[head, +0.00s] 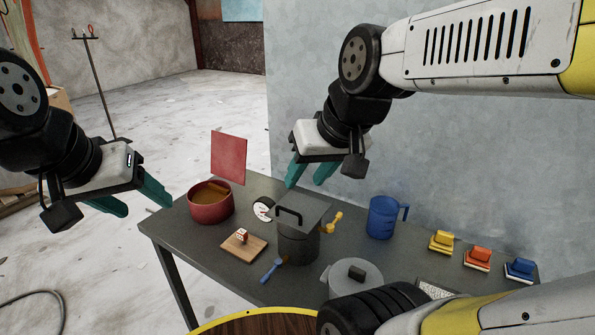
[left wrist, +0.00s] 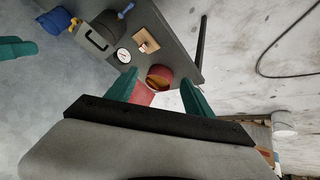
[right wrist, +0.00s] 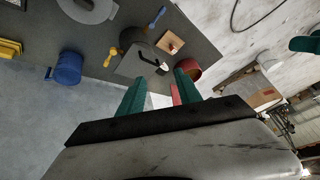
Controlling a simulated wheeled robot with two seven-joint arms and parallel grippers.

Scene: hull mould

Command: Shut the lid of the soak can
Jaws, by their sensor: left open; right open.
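The soak can looks to be the round red can (head: 211,205) at the table's left end, with amber liquid inside. Its square red lid (head: 229,158) stands raised at the can's back edge, so the can is open. Can (left wrist: 160,78) and lid (left wrist: 141,95) show between the fingers in the left wrist view. My left gripper (head: 145,207) is open and empty, left of the can and apart from it. My right gripper (head: 305,183) is open and empty, above and behind the dark can, right of the lid. The right wrist view shows the red can (right wrist: 191,72) too.
A dark can (head: 298,247) with a square handled lid (head: 300,210) stands right of the red can. A dial (head: 262,209), wooden board (head: 243,245), yellow-handled tool (head: 333,223), blue brush (head: 272,270) and blue jug (head: 382,217) surround it. Coloured blocks (head: 477,259) sit at right; a wall stands behind.

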